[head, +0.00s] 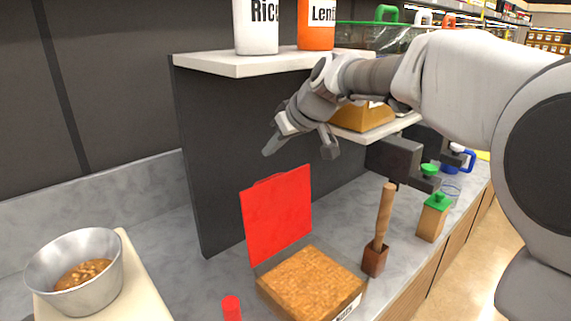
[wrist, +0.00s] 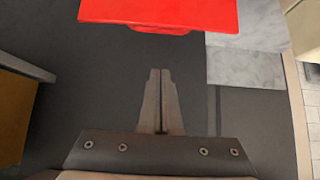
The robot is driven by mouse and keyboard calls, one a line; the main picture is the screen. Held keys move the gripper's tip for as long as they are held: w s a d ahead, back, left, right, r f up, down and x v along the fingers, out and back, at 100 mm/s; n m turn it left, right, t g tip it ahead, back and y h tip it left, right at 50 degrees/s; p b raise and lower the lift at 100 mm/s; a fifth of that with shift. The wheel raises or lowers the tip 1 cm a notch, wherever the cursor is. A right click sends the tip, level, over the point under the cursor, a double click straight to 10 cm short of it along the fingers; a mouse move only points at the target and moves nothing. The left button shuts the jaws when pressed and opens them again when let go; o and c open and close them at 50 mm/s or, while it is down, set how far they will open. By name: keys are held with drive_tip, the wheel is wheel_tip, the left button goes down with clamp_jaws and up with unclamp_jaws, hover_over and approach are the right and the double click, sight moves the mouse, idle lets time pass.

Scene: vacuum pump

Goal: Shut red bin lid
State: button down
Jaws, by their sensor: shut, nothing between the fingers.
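The red bin lid (head: 278,216) stands raised, nearly upright, at the back edge of a low bin (head: 311,289) filled with brown grainy contents. The bin sits on the grey counter. My gripper (head: 268,150) is above the lid and a little behind it in the head view, apart from it. In the wrist view the closed fingers (wrist: 160,72) point toward the lid (wrist: 170,12), whose edge with a small tab shows at the top. The fingers are shut with nothing between them. In the wrist view the bin's contents are hidden.
A dark panel (head: 215,160) with white shelves (head: 235,62) stands behind the bin. A wooden-handled tool (head: 383,225) and a green-topped box (head: 433,217) are to the right. A metal bowl (head: 75,270) is at left. A red-capped item (head: 232,308) stands in front.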

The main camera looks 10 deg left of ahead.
drive_tip(key=p+x, duration=0.1)
drive_tip(key=x, duration=0.9)
drive_tip(key=s+d, duration=0.3)
drive_tip(key=shift+f, duration=0.25)
drive_tip(key=shift+f+b, duration=0.1)
drive_tip(key=shift+b, duration=0.65)
